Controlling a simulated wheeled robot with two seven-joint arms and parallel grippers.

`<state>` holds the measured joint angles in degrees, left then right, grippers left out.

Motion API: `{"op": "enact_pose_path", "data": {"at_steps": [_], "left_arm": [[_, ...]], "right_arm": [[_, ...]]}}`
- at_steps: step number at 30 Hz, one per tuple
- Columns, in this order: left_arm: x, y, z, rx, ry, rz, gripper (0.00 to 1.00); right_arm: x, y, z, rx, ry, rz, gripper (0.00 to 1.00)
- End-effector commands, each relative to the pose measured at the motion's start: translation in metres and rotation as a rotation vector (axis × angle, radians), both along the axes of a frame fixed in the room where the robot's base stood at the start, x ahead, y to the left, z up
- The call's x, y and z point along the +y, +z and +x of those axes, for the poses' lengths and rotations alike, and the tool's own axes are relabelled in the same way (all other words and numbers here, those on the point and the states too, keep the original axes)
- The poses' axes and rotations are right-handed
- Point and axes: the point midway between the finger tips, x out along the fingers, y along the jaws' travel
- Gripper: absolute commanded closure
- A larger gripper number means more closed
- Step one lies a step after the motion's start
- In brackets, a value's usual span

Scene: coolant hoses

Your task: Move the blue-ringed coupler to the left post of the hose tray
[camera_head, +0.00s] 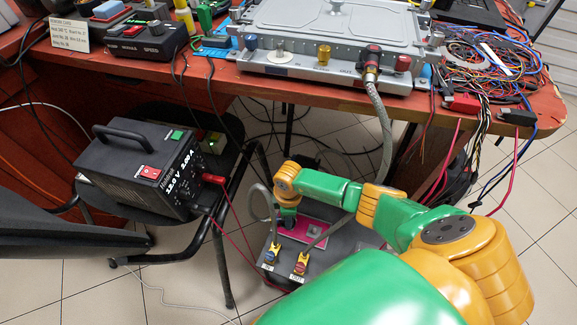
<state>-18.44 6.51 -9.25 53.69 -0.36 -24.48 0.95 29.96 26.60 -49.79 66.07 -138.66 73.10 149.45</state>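My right arm, green and orange, reaches in from the lower right. Its wrist hangs over a dark grey unit (257,283) on the floor, which has a magenta panel and ports marked IN and OUT. My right gripper (287,212) points down there, small and dark; I cannot tell its opening or whether it holds anything. A small yellow and blue fitting (272,252) sits at the IN port, with a grey hose near it. I cannot tell which fitting is the blue-ringed coupler, nor make out the tray's left post. My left gripper is not in view.
A silver plate device (335,25) on the red table (230,80) has coloured fittings; a grey hose (382,125) drops from its front. A black power supply (145,170) stands on a chair at left. Tangled wires (480,60) hang over the table's right end.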

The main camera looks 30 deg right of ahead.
Motion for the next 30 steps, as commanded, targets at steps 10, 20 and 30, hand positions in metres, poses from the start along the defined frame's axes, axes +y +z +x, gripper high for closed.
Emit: {"op": "enact_pose_path", "data": {"at_steps": [10, 20, 30], "left_arm": [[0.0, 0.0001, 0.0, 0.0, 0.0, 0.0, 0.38], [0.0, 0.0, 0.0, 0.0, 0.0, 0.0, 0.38], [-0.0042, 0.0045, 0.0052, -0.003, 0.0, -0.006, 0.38]], "right_arm": [[-0.0001, -0.0002, -0.0001, 0.0, 0.0, 0.0, 0.31], [-0.0002, -0.0002, -0.0001, 0.0, 0.0, 0.0, 0.16], [-0.0001, -0.0002, -0.0001, 0.0, 0.0, 0.0, 0.16]]}}
